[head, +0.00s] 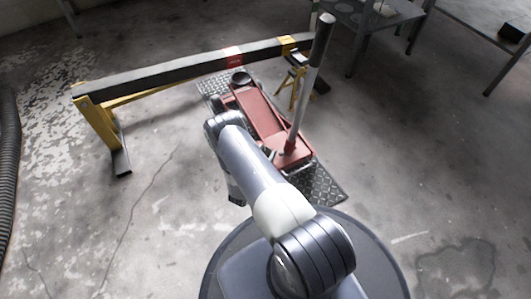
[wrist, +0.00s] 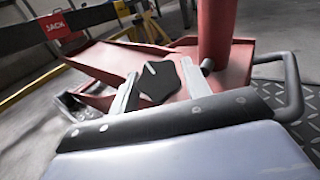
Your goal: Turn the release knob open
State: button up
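The release knob (wrist: 158,82) is a dark, lobed knob with a pale line on it, in the middle of the wrist view. It sits on the red floor jack (wrist: 105,58), at the foot of the upright red handle socket (wrist: 215,30). My gripper (wrist: 160,70) is open, with one pale finger at the knob's left and one at its right. I cannot tell whether either finger touches it. In the head view the jack (head: 262,112) stands beyond my arm, and its long handle (head: 312,75) leans up; the knob is not discernible there.
The jack stands on a dark tread plate (head: 325,187). A black beam (head: 170,75) on yellow stands (head: 98,122) spans behind it. A bent metal bar (wrist: 292,88) is right of the knob. Metal tables stand at the back right.

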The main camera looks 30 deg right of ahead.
jog(key=c, duration=0.5)
jog(key=shift+d+n+t+y, duration=0.1)
jog(key=shift+n+t+y, duration=1.35)
jog(key=shift+n, duration=0.85)
jog(key=shift+n+t+y, duration=0.35)
jog(key=shift+n+y, duration=0.4)
jog(key=shift+n, duration=0.25)
jog(key=o, duration=1)
jog(key=shift+s+a, duration=0.1)
jog(key=shift+a, duration=0.1)
